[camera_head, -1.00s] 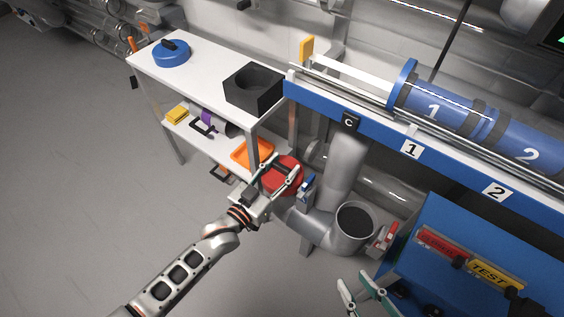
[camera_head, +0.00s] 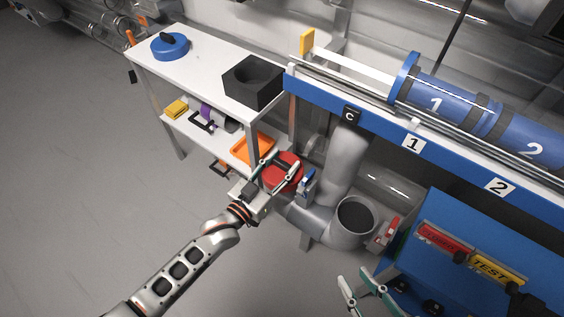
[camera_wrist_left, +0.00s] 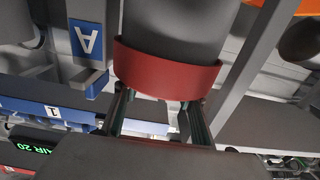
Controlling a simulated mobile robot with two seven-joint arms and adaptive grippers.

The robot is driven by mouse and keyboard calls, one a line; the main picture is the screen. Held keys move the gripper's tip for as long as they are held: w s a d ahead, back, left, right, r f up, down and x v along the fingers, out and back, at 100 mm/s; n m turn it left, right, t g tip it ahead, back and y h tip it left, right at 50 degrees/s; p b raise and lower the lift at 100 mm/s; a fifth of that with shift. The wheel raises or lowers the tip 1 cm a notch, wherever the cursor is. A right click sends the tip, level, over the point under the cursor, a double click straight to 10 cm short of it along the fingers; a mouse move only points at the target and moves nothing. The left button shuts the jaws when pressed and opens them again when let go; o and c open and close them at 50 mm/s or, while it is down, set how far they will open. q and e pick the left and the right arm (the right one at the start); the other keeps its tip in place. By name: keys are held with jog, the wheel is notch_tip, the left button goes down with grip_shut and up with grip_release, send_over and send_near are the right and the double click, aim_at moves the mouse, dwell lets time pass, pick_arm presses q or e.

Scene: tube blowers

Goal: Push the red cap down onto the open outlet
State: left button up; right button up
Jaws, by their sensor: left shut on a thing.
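The red cap (camera_head: 281,174) sits at the upper end of the left pipe branch, beside a blue lever (camera_head: 307,186). My left gripper (camera_head: 277,174) is over the cap, shut on its dark handle. In the left wrist view, the red cap's rim (camera_wrist_left: 165,72) surrounds the end of a grey pipe (camera_wrist_left: 172,28), with the gripper fingers (camera_wrist_left: 155,118) on the cap's other side. I cannot tell how far down the cap sits. A second pipe mouth (camera_head: 355,215) to the right is open and dark. My right gripper (camera_head: 358,281) is open and empty at the bottom.
A white shelf unit (camera_head: 207,67) stands on the left with a blue lid (camera_head: 170,46) and black box (camera_head: 253,82) on top. A blue rail (camera_head: 380,122) crosses behind the pipes. A red lever (camera_head: 387,233) and blue console (camera_head: 450,215) are to the right.

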pick_arm(q)
jog(key=shift+f, duration=0.15)
jog(key=o, duration=1.2)
jog(key=v, duration=1.2)
